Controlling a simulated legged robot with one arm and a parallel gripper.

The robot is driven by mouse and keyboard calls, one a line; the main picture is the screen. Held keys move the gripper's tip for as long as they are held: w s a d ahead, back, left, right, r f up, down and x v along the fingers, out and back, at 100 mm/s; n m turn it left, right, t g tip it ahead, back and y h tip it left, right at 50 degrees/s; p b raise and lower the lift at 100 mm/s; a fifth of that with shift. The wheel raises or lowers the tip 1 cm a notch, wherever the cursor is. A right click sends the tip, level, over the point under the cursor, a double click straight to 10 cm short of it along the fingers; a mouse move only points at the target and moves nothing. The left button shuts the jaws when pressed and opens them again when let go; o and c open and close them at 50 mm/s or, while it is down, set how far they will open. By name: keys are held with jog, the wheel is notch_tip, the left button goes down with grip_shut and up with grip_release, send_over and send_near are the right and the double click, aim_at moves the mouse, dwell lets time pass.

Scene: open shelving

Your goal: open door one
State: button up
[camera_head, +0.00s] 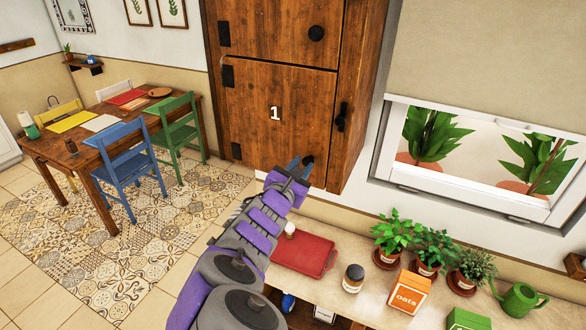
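Door one (265,110) is a brown wooden cabinet door with a white "1" on it. It looks closed, flush in the cabinet front, with black hinges on its left edge. My gripper (300,165) is in front of the door's lower right part. Its fingertips look a little apart, with a small dark shape by them that may be a knob. I cannot tell whether they touch it or hold anything. A black fitting (341,117) is on the cabinet's right side, near the door's edge.
Another wooden door with a round black knob (316,33) is above. Below right, a counter holds a red tray (305,254), a jar (353,278), an oats box (408,292) and potted plants (397,235). A table (70,154) with chairs stands left. Tiled floor lies between.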

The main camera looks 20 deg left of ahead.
jog(key=shift+w+d+r, duration=0.1)
jog(key=shift+d+r, duration=0.1)
jog(key=shift+d, duration=0.25)
jog(key=shift+w+d+r, duration=0.1)
jog(key=shift+d+r, duration=0.1)
jog(key=shift+d, duration=0.2)
jog(key=c, duration=0.3)
jog(key=shift+c, duration=0.8)
jog(key=shift+a, duration=0.2)
grip_shut()
jog(key=shift+a+f, duration=0.1)
jog(key=shift+f, duration=0.25)
